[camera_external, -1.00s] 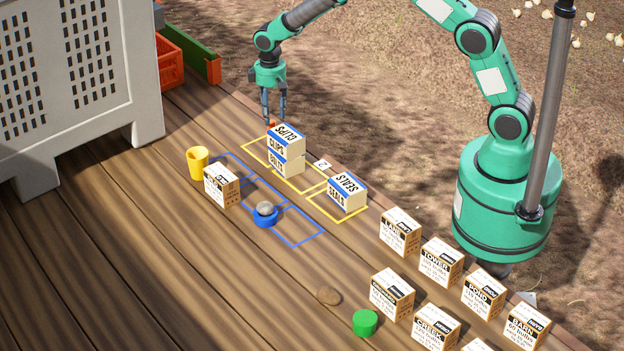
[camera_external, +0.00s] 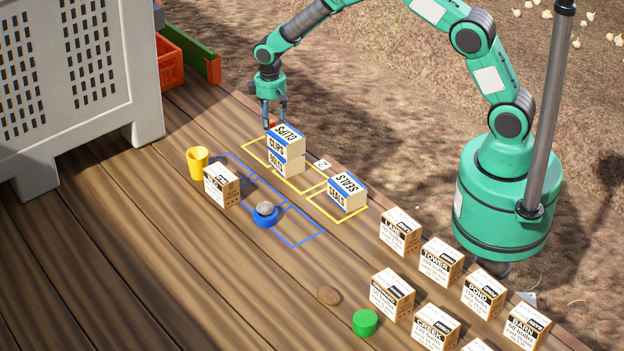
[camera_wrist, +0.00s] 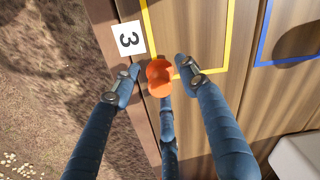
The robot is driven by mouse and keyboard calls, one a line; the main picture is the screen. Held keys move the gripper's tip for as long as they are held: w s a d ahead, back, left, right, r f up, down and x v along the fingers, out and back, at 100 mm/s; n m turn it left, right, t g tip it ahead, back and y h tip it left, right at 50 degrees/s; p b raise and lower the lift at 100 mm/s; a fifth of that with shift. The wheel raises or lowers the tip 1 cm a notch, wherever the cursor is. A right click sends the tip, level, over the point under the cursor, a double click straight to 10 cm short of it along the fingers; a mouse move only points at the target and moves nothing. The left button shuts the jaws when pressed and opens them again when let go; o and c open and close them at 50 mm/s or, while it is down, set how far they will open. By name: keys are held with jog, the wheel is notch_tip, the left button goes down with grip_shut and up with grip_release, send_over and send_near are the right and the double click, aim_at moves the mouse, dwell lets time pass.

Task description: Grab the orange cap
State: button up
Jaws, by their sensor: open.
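The orange cap (camera_wrist: 159,77) shows in the wrist view near the corner of a yellow outline, close to the platform's edge. In the external view only a small bit of the orange cap (camera_external: 272,123) shows behind the CLIPS box. My gripper (camera_external: 274,126) points down at the cap. In the wrist view my gripper (camera_wrist: 158,82) is open, with fingers on the left, right and below the cap. I cannot tell whether any finger touches it.
The CLIPS box (camera_external: 286,138) is stacked on another box just in front of my gripper. A SEALS box (camera_external: 346,193), a yellow cup (camera_external: 198,163), a blue cap (camera_external: 265,219) with a round object on it, and a green cap (camera_external: 365,322) stand on the planks. A white crate (camera_external: 140,70) is at left.

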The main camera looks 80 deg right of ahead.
aim_at(272, 122)
jog(key=c, duration=1)
jog(key=shift+r, duration=0.1)
jog(key=shift+r, duration=0.8)
jog(key=shift+c, duration=0.2)
jog(key=shift+s+r+b, duration=0.15)
jog(key=shift+r+b, duration=0.15)
jog(key=shift+r, duration=0.6)
jog(key=s+a, duration=0.2)
jog(key=s, duration=0.5)
jog(key=s+a+r+b, duration=0.1)
jog(key=s+a, duration=0.1)
jog(key=s, duration=0.6)
jog(key=shift+a+r, duration=0.2)
jog(key=shift+a, duration=0.1)
